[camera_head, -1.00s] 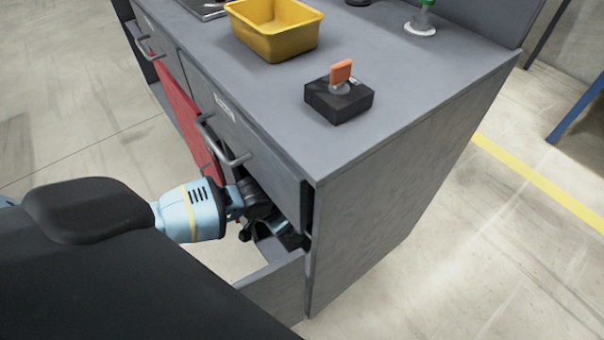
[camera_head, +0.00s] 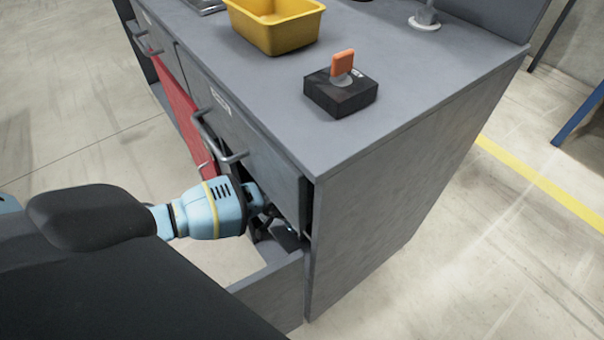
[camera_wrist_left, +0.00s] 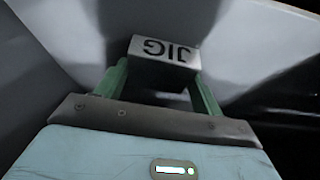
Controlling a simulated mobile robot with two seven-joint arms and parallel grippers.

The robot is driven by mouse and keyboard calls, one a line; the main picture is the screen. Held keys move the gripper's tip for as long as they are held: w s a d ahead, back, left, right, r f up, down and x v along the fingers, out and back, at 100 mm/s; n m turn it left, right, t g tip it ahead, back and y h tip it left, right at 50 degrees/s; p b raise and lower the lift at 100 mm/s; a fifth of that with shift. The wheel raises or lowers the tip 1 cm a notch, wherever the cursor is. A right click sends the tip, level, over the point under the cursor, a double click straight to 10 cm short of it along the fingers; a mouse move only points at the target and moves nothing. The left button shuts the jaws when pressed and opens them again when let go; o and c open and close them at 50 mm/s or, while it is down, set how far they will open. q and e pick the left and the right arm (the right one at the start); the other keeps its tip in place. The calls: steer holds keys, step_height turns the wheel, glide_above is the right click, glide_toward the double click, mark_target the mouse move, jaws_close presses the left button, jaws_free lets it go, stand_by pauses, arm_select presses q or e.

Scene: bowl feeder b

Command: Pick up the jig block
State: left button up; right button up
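The jig block (camera_wrist_left: 165,52) is a pale block with JIG in dark letters, upside down in the left wrist view. It sits inside the open drawer (camera_head: 272,290), between the two green fingers of my left gripper (camera_wrist_left: 160,80). One finger is at each side of it, and I see no clear gap. I cannot tell whether the fingers press on it. In the head view my left gripper (camera_head: 275,225) reaches down into the drawer, mostly hidden by the cabinet front, and the block cannot be made out. My right gripper is not in view.
The grey cabinet (camera_head: 370,210) has handles (camera_head: 215,140) just above my left wrist. On its top stand a black box with an orange switch (camera_head: 340,92), a yellow bin (camera_head: 278,25) and a grey post (camera_head: 426,14).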

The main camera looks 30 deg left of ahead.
arm_select(q)
steer(key=c, duration=0.6)
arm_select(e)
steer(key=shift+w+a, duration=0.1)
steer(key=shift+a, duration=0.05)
arm_select(q)
steer(key=shift+r, duration=0.15)
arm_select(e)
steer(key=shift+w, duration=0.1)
